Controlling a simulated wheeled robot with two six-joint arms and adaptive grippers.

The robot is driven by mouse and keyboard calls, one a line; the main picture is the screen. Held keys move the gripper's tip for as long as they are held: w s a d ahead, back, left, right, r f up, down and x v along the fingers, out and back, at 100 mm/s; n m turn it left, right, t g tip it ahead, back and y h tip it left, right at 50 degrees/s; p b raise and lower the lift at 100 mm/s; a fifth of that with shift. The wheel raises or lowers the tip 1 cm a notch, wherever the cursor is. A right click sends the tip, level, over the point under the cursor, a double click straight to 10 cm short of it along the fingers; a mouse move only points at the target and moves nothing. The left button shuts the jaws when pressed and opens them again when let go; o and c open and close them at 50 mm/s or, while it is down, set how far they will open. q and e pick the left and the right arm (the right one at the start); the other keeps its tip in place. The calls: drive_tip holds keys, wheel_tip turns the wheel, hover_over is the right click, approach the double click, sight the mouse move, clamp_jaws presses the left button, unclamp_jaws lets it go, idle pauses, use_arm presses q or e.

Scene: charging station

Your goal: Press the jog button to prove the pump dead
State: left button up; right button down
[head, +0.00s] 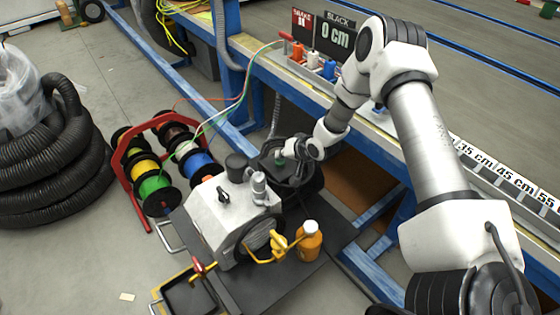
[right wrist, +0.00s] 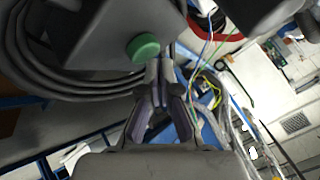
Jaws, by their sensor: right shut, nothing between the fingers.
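The green jog button (right wrist: 143,47) sits on a grey box (right wrist: 95,50) in the right wrist view. It also shows small in the head view (head: 281,161), just left of my right gripper (head: 296,153). In the right wrist view my right gripper (right wrist: 160,75) is shut and empty. Its tips are beside the button, to its lower right in the picture; I cannot tell whether they touch it. The pump unit (head: 212,214) is a pale grey housing with a black knob, standing on a dark base plate at the lower middle. My left gripper is out of view.
An orange bottle (head: 309,242) with a white cap and yellow handles stand by the pump. A red rack of cable reels (head: 152,184) and a coiled black hose (head: 45,160) are at left. The blue-framed bench (head: 355,120) runs along the right.

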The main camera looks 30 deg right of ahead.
sight(282, 162)
drive_tip(key=shift+f+b, duration=0.4)
drive_tip(key=shift+f, duration=0.15)
idle(0.4)
drive_tip(key=shift+r, duration=0.15)
drive_tip(key=shift+r+p, duration=0.8)
wheel_tip(282, 162, up, 5)
drive_tip(key=p, duration=0.4)
drive_tip(key=shift+r, duration=0.1)
drive_tip(key=shift+s, duration=0.1)
idle(0.7)
